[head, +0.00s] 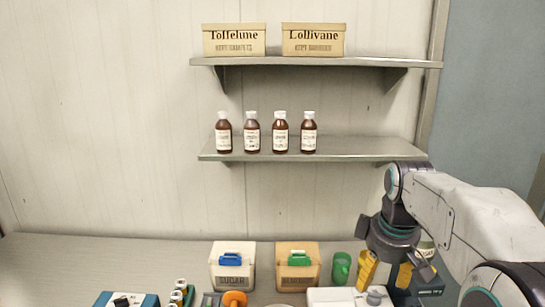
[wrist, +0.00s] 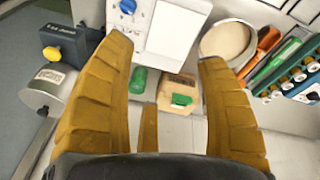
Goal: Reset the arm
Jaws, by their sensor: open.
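My arm reaches in from the right of the head view and bends down at its wrist. My gripper (head: 384,272) hangs above the right part of the counter, its yellow fingers pointing down. In the wrist view my gripper (wrist: 163,55) is open, with its large fingers spread wide and nothing between them. A shorter yellow finger shows low in the middle. Beyond the fingers lie a green cup (wrist: 138,80) and a wooden box with a green handle (wrist: 178,95).
A white device (head: 345,297) stands just below my gripper in the head view. The white sugar box (head: 232,275) and a tan box (head: 298,275) stand left of it. Brown bottles (head: 280,133) line the lower shelf; labelled boxes (head: 313,40) stand above. A round pan (wrist: 228,42) shows in the wrist view.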

